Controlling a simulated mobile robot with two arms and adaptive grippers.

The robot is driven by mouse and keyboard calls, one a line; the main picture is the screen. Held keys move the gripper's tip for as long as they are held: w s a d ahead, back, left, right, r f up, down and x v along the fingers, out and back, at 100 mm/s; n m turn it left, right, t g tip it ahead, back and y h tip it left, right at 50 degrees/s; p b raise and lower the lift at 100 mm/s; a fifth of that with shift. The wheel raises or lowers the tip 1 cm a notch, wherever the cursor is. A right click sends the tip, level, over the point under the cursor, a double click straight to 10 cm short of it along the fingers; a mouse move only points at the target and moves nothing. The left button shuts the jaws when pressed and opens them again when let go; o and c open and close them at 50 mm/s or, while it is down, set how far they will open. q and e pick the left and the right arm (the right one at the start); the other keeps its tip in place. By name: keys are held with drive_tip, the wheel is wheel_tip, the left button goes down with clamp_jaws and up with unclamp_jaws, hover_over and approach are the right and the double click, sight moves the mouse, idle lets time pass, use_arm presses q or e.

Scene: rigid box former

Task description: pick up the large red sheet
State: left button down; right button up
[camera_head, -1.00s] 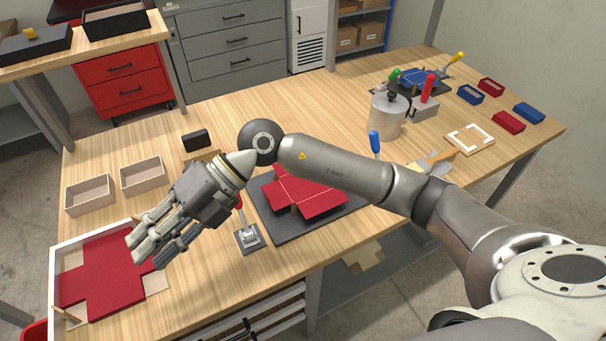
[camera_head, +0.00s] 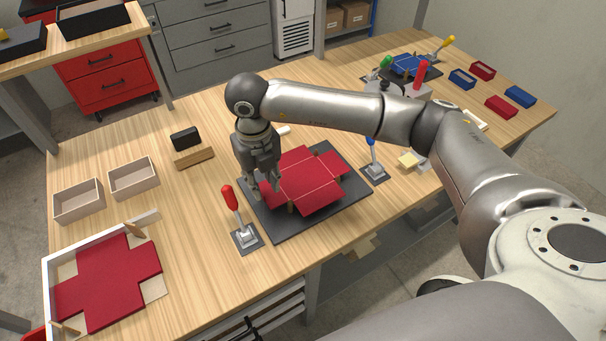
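A red cross-shaped sheet (camera_head: 110,278), or a stack of them, lies flat in a white-walled tray (camera_head: 47,285) at the lower left. Another red sheet (camera_head: 312,188) with fold lines lies on a dark board (camera_head: 345,207) in the middle of the table. My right gripper (camera_head: 264,190) points down at the left edge of this middle sheet. Its fingers overlap the sheet's edge in the picture. I cannot tell if they touch it or how wide they are apart. My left gripper is not in view.
A red-handled clamp (camera_head: 231,200) and a blue-handled clamp (camera_head: 371,150) stand beside the board. Two open wooden boxes (camera_head: 134,178) are at the left, a black block on a wooden stand (camera_head: 193,157) behind. Small red and blue boxes (camera_head: 500,106) sit at the far right.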

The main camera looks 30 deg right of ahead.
sight(264, 196)
drive_tip(key=f, duration=0.1)
drive_tip(key=f+p, duration=0.1)
drive_tip(key=f, duration=0.1)
drive_tip(key=f+p, duration=0.1)
drive_tip(key=shift+w+f, duration=0.25)
drive_tip(key=shift+f, duration=0.45)
clamp_jaws()
